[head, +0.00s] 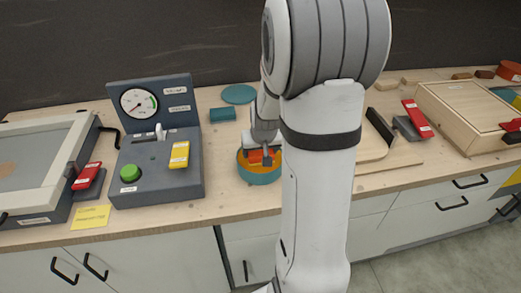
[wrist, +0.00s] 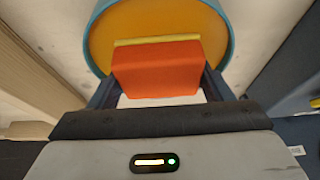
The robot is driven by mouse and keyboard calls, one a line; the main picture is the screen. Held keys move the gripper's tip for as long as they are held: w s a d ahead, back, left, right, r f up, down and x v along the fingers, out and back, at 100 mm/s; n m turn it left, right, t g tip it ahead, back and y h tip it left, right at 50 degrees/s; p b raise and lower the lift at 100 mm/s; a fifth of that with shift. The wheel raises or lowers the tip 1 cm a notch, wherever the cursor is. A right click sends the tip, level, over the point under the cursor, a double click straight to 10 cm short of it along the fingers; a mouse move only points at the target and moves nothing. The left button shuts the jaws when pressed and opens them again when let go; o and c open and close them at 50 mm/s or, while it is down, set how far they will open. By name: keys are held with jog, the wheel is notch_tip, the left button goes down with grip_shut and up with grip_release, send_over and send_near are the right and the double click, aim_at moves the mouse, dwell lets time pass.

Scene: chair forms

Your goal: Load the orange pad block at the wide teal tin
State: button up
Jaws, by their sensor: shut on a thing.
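The wide teal tin (head: 262,179) stands on the counter left of my arm. It is round with an orange-yellow inside, and it fills the top of the wrist view (wrist: 228,22). My gripper (head: 262,158) is over the tin, pointing down. In the wrist view my gripper (wrist: 158,85) is shut on the orange pad block (wrist: 155,68), which has a yellow strip along its far edge. The orange block (head: 256,156) shows at the tin's opening in the head view. I cannot tell whether the block touches the tin's floor.
A dark gauge box (head: 155,165) with a green button and yellow tag stands left of the tin. A teal block (head: 222,114) and teal disc (head: 239,94) lie behind it. A wooden box (head: 470,115) is at right. My arm hides the counter's middle.

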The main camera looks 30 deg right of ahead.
jog(key=shift+r+p, duration=2.2)
jog(key=shift+r, duration=1.25)
